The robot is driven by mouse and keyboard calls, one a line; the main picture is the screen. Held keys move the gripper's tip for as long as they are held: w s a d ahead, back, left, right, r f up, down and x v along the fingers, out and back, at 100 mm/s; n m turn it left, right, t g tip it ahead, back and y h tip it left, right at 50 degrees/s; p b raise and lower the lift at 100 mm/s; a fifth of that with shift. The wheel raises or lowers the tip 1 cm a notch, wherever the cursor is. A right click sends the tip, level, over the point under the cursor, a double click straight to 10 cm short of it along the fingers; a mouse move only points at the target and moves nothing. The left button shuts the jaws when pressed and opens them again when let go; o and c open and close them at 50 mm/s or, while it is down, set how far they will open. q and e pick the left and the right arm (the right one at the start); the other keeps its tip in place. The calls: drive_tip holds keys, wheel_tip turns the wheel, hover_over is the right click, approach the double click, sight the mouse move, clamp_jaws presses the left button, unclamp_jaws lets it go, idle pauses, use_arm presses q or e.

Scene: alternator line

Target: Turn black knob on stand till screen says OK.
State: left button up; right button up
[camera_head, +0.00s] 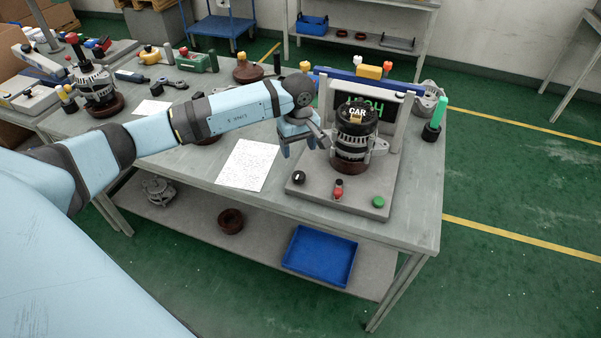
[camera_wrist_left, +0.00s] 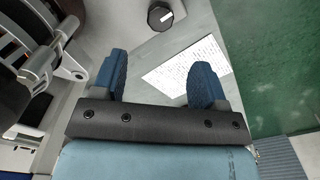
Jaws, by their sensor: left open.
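The stand (camera_head: 350,200) is a light grey base on the table, with an alternator (camera_head: 355,150) mounted on it under a black cap lettered "CAR". The black knob (camera_head: 298,177) is at the stand's front left corner; in the left wrist view the knob (camera_wrist_left: 160,16) shows a white mark. The screen (camera_head: 388,112) behind the alternator has green letters, partly hidden, that look like "HIGH". My left gripper (camera_head: 302,146) is open and empty above the stand's left side, apart from the knob. Its two blue fingers (camera_wrist_left: 158,78) show in the wrist view. My right gripper is out of view.
A red button (camera_head: 338,192) and a green button (camera_head: 378,202) sit on the stand's front. A paper sheet (camera_head: 248,165) lies left of it. A green-topped tool (camera_head: 436,120) stands at the right. A blue tray (camera_head: 320,255) is on the lower shelf.

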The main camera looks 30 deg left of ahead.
sight(299, 174)
use_arm(q)
wheel_tip(299, 174, down, 10)
drive_tip(key=shift+f+p, duration=0.25)
drive_tip(key=shift+p, duration=0.65)
drive_tip(key=c, duration=0.9)
